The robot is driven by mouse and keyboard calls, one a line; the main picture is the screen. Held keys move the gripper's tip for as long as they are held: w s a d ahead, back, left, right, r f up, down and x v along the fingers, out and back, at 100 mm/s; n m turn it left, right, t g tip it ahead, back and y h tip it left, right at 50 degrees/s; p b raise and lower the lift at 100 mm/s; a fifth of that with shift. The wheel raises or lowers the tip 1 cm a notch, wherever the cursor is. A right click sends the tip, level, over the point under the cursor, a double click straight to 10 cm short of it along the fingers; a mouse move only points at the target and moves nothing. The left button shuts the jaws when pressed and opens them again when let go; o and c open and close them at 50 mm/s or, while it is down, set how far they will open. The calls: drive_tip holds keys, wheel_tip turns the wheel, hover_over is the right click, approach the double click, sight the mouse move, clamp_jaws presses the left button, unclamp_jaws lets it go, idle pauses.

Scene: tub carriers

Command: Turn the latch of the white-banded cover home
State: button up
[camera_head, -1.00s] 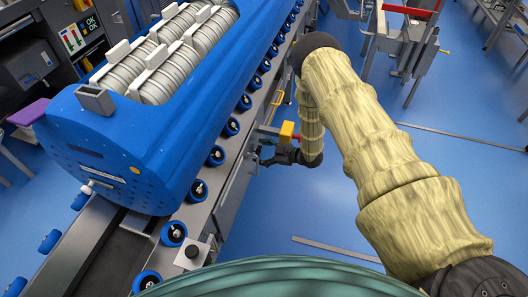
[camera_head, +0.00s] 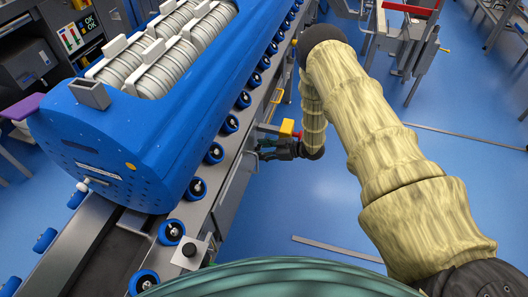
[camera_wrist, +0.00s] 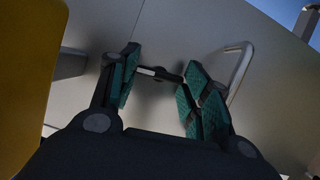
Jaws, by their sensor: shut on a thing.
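My gripper (camera_wrist: 158,90) has its green-padded fingers around a small dark bar with a pale end (camera_wrist: 147,71), against a grey metal panel (camera_wrist: 195,30). The bar looks like the latch, but the wrist view is dark and it is mostly hidden. In the head view my gripper (camera_head: 268,152) is at the conveyor's right side, small and partly hidden, below a yellow block (camera_head: 287,127) with a red part. No white band on a cover can be made out in either view.
A bent metal handle (camera_wrist: 240,72) stands close to the right finger, and a yellow surface (camera_wrist: 22,80) fills the left of the wrist view. A blue carrier (camera_head: 125,140) holding white-grey ribbed tubs sits on the roller conveyor. Blue floor (camera_head: 330,205) right of the conveyor is mostly clear.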

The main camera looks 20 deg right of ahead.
drive_tip(key=shift+a+f+m+g, duration=0.1)
drive_tip(key=shift+f+m+g, duration=0.05)
drive_tip(key=shift+m+g, duration=0.25)
drive_tip(key=shift+s, duration=0.1)
drive_tip(key=o, duration=1)
drive_tip(key=shift+y, duration=0.3)
drive_tip(key=v, duration=1.2)
